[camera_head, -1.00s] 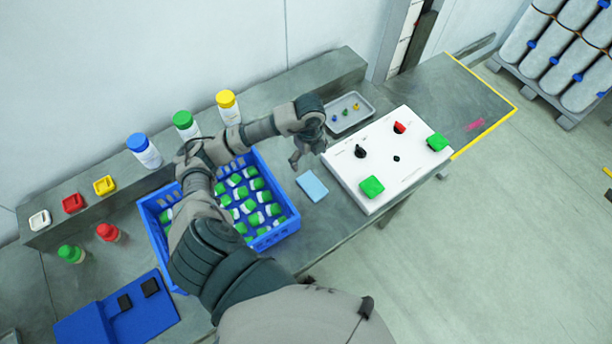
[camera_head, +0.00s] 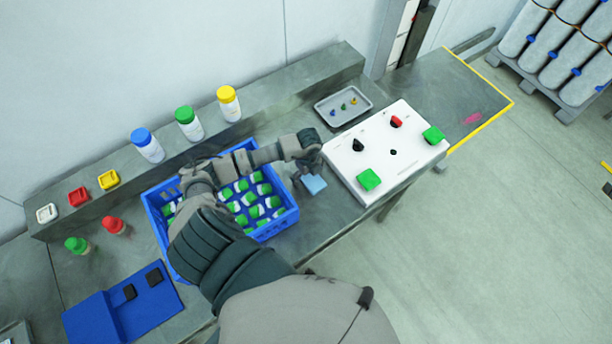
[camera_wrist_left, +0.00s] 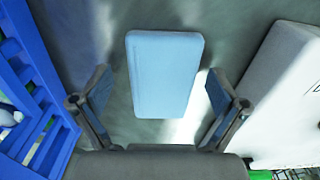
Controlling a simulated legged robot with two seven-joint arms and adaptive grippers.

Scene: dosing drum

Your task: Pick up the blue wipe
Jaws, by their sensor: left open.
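The light blue wipe (camera_head: 315,185) lies flat on the grey table between the blue crate and the white panel. My left gripper (camera_head: 303,180) is directly over it in the head view and hides part of it. In the left wrist view the wipe (camera_wrist_left: 164,75) is a pale blue rectangle. There my left gripper (camera_wrist_left: 160,105) is open, with one finger on each side of the wipe's near end. A gap shows between each finger and the wipe. My right gripper is not in view.
The blue crate (camera_head: 285,222) with several green-capped bottles stands close on the left. The white panel (camera_head: 385,140) with green buttons and knobs is close on the right. A grey tray (camera_head: 343,104) lies behind. Bottles with blue, green and yellow caps stand on the back ledge.

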